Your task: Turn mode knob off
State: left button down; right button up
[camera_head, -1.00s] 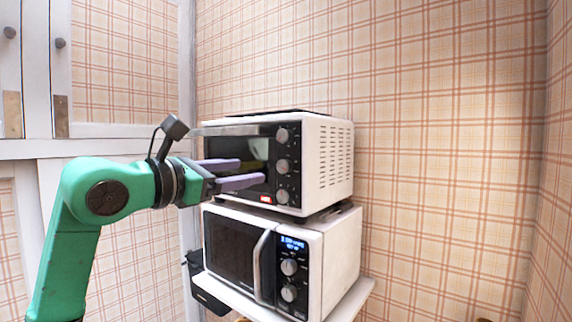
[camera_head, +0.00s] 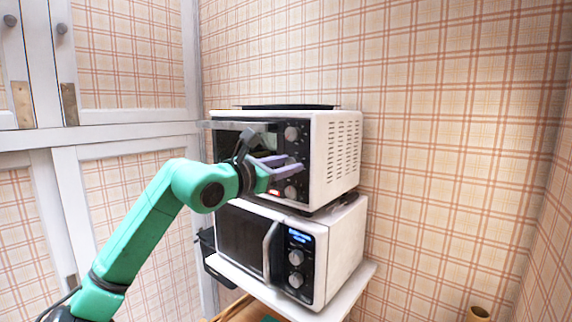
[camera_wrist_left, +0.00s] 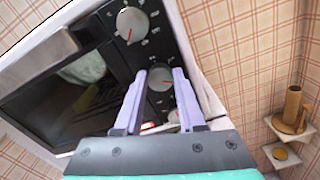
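A white toaster oven (camera_head: 333,150) with a black front stands on a microwave. Its top knob (camera_head: 291,134) and bottom knob (camera_head: 291,193) show in the head view, with a small red light beside the bottom one. The middle knob is hidden there behind my left gripper (camera_head: 294,163). In the left wrist view, the top knob (camera_wrist_left: 132,23) is above, and the middle knob (camera_wrist_left: 161,80), with a red pointer line, appears between the two purple fingertips of my left gripper (camera_wrist_left: 159,74). The fingers are apart; contact with the knob cannot be told. My right gripper is out of view.
The white microwave (camera_head: 342,245) sits on a white shelf (camera_head: 350,300) below the oven. White cabinet doors (camera_head: 75,140) stand at the left. A brown cylinder (camera_head: 479,313) is at the lower right. The space right of the oven is clear.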

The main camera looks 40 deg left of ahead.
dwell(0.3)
pick_arm(q)
jog(key=n+b, duration=0.3)
jog(key=n, duration=0.9)
jog(key=n+b, duration=0.2)
jog(key=n, duration=0.9)
jog(key=shift+a+f+n+b, duration=0.2)
jog(key=shift+n+b, duration=0.2)
dwell(0.3)
jog(key=c, duration=0.5)
grip_release()
